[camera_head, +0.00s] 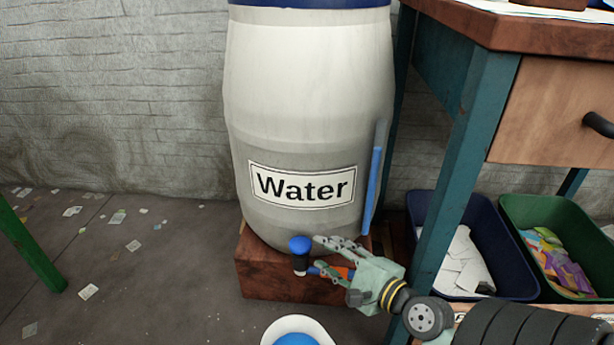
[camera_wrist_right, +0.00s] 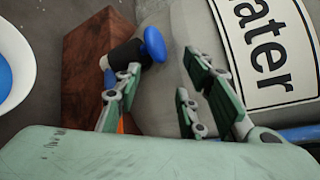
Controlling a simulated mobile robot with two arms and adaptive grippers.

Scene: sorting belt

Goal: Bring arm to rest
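My right gripper (camera_head: 320,254) is beside the tap at the foot of the water barrel (camera_head: 310,110), its fingers pointing left. In the right wrist view the fingers (camera_wrist_right: 165,95) are spread apart with nothing between the tips. The tap has a blue knob (camera_head: 300,245) and a black body (camera_head: 300,265). In the right wrist view the knob (camera_wrist_right: 153,43) lies beyond the left finger, which partly overlaps the black body (camera_wrist_right: 125,55). I cannot tell whether that finger touches it. My left gripper is not in view.
The barrel stands on a brown wooden block (camera_head: 262,275). A white-rimmed container (camera_head: 322,328) with blue inside stands in front. Right are a teal table leg (camera_head: 455,190), a blue bin (camera_head: 500,245) with papers and a green bin (camera_head: 522,205). The left floor has scattered scraps.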

